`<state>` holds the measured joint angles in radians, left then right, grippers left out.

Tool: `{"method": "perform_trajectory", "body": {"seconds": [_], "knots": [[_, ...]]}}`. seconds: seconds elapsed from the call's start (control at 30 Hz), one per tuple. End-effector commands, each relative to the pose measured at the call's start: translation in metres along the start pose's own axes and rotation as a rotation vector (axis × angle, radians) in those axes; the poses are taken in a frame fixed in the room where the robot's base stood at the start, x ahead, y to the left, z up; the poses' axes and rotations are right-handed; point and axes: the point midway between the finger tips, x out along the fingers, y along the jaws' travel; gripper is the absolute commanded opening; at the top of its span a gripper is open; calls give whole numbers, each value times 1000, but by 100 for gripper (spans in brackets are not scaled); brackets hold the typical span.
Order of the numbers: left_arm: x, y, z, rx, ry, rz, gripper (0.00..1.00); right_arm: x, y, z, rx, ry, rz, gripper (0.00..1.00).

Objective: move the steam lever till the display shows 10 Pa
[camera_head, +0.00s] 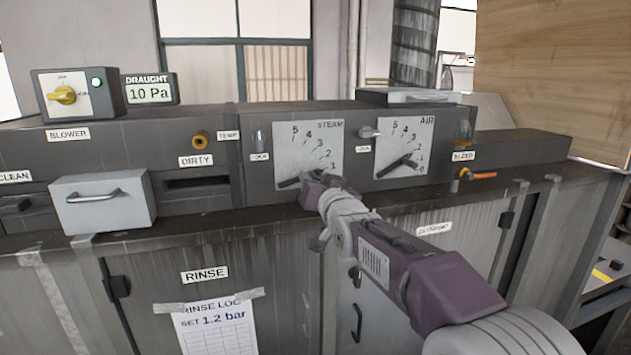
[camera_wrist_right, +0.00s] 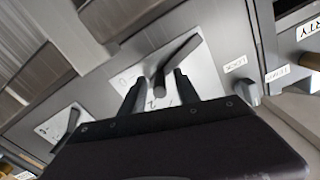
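The draught display (camera_head: 149,92) reads 10 Pa. The steam dial (camera_head: 308,150) is a pale plate marked up to 5, with a dark steam lever (camera_head: 289,183) low on it, its visible part slanting down to the left. My right gripper (camera_head: 312,182) is at the plate's lower edge and hides part of the lever. In the right wrist view, its two fingers (camera_wrist_right: 158,78) stand apart on either side of the lever (camera_wrist_right: 176,58), with the lever's rounded end between them and gaps visible on both sides. My left gripper is not in view.
The air dial (camera_head: 403,148) with its own lever is just to the right. The lock tabs (camera_head: 260,140) stand beside the dials.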

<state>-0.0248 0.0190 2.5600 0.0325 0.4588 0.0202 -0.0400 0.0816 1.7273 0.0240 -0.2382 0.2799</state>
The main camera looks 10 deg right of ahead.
Motion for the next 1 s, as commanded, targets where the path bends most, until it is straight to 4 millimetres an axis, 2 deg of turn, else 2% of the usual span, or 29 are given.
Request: {"method": "perform_trajectory", "body": {"seconds": [0.17,0.4,0.57,0.7,0.93,1.0], "knots": [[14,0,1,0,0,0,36,-15,1,4,-1,3,-1,38],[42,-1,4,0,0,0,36,-62,1,4,1,4,-2,38],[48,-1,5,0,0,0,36,-84,0,2,0,2,-1,38],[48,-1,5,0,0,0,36,-91,0,1,1,0,-1,38],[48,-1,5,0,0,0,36,-90,0,1,0,-2,0,38],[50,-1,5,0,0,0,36,-88,4,14,-4,-29,7,38]]}}
